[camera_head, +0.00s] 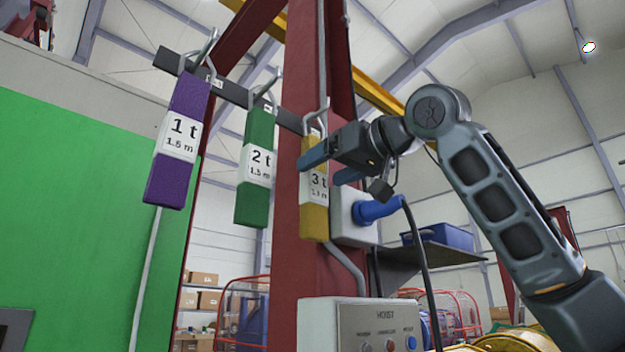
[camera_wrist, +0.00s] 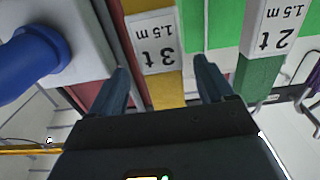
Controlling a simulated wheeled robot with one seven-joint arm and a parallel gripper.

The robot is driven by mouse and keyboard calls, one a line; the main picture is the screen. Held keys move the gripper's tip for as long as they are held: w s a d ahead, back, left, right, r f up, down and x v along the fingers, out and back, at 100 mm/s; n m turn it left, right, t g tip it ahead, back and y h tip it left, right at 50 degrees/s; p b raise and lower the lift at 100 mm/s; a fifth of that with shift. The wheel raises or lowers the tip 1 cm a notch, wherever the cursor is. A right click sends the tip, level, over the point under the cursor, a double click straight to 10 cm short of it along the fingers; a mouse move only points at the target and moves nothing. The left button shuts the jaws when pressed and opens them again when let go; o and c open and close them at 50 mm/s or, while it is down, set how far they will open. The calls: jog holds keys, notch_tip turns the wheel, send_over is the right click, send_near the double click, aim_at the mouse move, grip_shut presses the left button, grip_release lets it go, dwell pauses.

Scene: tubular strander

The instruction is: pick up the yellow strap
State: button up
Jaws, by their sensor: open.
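The yellow strap (camera_head: 314,222) hangs from a hook on a dark rail, in front of a red column. Its white label reads 3 t, 1.5 m. In the wrist view the yellow strap (camera_wrist: 168,91) runs upright between the two spread fingers of my gripper (camera_wrist: 165,88). The fingers look clear of the strap on both sides. Whether the strap lies fully within the jaws in depth I cannot tell.
A green 2 t strap (camera_head: 255,170) and a purple 1 t strap (camera_head: 180,140) hang to the left on the same rail (camera_head: 233,95). A socket box (camera_head: 350,232) with a blue plug (camera_head: 378,210) is close below my gripper. A hoist control box (camera_head: 350,318) stands lower.

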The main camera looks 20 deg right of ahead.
aim_at(319, 172)
jog(key=shift+p+x, duration=0.45)
jog(key=shift+x, duration=1.45)
jog(key=shift+a, duration=0.1)
jog(key=shift+c, duration=0.5)
jog(key=shift+s, duration=0.1)
jog(key=c, duration=1.2)
